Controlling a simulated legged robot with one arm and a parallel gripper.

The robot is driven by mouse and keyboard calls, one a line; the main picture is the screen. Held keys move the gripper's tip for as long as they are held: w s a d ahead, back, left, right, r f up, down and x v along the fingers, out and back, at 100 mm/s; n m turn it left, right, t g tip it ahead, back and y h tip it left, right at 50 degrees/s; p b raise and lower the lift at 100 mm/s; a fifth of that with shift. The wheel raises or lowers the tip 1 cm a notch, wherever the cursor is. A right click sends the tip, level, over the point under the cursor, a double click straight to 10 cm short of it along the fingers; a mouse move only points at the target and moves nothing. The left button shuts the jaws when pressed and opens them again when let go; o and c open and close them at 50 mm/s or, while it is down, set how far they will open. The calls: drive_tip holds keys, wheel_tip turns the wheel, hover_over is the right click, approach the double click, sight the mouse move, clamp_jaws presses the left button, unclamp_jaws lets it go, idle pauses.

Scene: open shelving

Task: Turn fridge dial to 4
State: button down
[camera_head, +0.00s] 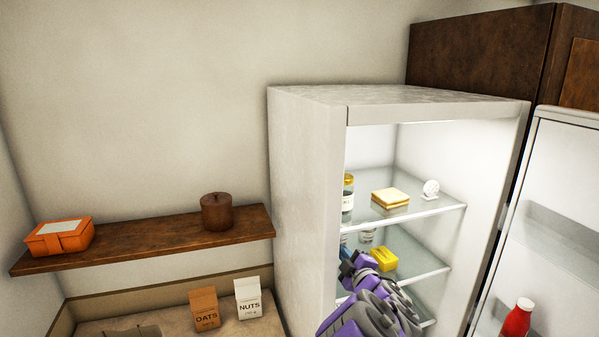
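The fridge (305,180) stands open, with its door (545,190) swung out to the right. A small white round dial (431,187) shows inside at the right, just above the top glass shelf. Its numbers and setting are too small to read. My purple and grey arm reaches up into the fridge from the bottom. My gripper (347,266) is at the arm's far end, near the left side of the opening, below the top shelf. It is left of and lower than the dial, apart from it. Its fingers are too small and partly hidden to read.
A jar (348,196) and a sandwich-like item (390,197) are on the top shelf. A yellow pack (384,259) is below, beside my arm. A red bottle (517,318) is in the door. A wooden wall shelf (150,250) is at left.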

drive_tip(key=b+v, duration=0.1)
drive_tip(key=v, duration=0.5)
idle(0.3)
drive_tip(key=shift+d+f, duration=0.1)
drive_tip(key=shift+d, duration=0.05)
